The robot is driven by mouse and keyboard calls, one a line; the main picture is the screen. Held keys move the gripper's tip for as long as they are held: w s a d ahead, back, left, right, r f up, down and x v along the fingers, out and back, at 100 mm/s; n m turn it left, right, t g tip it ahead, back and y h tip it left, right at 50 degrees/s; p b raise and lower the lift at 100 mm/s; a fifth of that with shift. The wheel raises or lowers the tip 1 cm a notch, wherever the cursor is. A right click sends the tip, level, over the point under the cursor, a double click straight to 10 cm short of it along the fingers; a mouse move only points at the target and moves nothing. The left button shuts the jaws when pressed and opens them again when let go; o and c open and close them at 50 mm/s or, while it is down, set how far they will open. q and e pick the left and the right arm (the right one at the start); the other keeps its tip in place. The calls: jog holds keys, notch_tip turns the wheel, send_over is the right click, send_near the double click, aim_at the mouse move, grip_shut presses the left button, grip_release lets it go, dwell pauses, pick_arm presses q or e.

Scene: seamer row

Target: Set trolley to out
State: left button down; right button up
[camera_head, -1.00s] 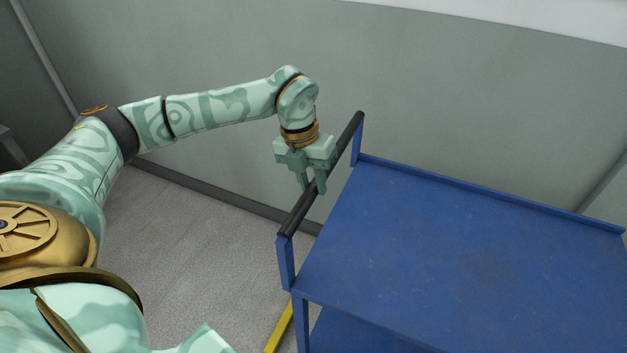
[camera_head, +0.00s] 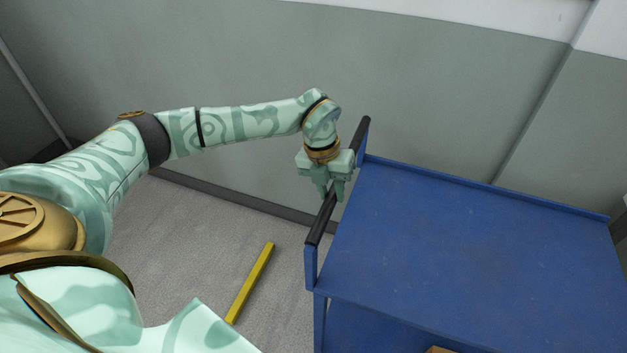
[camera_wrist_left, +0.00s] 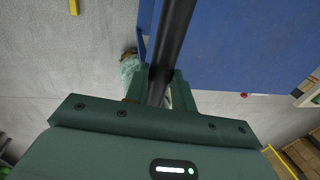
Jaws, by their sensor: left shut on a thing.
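The blue trolley (camera_head: 470,240) stands at the right in the head view, with a flat, empty top. Its black push handle (camera_head: 322,219) runs along its left end on blue posts. My left gripper (camera_head: 333,196) is shut on this handle near its middle, fingers pointing down on either side of the bar. In the left wrist view the black handle (camera_wrist_left: 172,45) passes between the fingers (camera_wrist_left: 160,88), with the blue trolley top (camera_wrist_left: 245,45) beside it. My right gripper is not in view.
A yellow floor strip (camera_head: 250,283) lies on the grey floor (camera_head: 190,225) left of the trolley. A grey-green wall (camera_head: 430,90) runs close behind the trolley. In the left wrist view, stacked brown boxes (camera_wrist_left: 300,155) show at the lower right.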

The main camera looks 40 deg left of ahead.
pick_arm(q)
jog(key=shift+w+d+r, duration=0.1)
jog(key=shift+w+d, duration=0.2)
jog(key=shift+d, duration=0.7)
jog(key=shift+w+d, duration=0.25)
jog(key=shift+d, duration=0.75)
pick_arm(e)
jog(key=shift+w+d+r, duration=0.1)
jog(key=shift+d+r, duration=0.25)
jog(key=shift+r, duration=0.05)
pick_arm(q)
jog(key=c, duration=1.2)
grip_release()
jog(key=shift+o, duration=0.2)
jog(key=a+r+p, duration=0.2)
jog(key=a+r, duration=0.1)
jog(key=r, duration=1.3)
jog(key=shift+s+p, duration=0.3)
jog(key=shift+s, duration=0.15)
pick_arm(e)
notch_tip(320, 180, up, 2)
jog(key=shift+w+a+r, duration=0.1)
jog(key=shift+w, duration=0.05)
pick_arm(q)
jog(key=shift+a, duration=0.1)
